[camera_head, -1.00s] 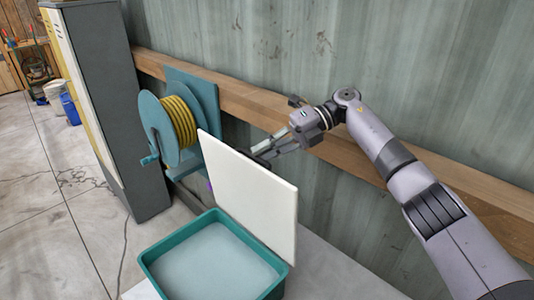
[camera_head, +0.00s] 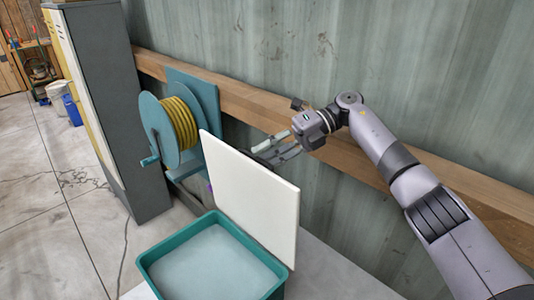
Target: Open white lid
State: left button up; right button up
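The white lid (camera_head: 250,195) stands steeply raised at the back right edge of a teal box (camera_head: 152,270). The box is open at the top and its pale inside floor shows. My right gripper (camera_head: 262,151) is behind the lid's upper edge, and its fingertips are partly hidden by the lid. Its finger links show beside the lid, but I cannot tell whether the fingers are apart or together, or whether they touch the lid. My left gripper is not in view.
The box stands on a pale surface (camera_head: 325,275). A teal hose reel (camera_head: 160,125) with yellow hose is behind it on the left, next to a tall grey cabinet (camera_head: 110,100). A wooden rail (camera_head: 245,95) runs along the corrugated wall (camera_head: 400,70). Floor at left is clear.

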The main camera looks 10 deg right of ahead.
jog(key=shift+r, duration=0.15)
notch_tip(320, 180, up, 10)
dwell(0.4)
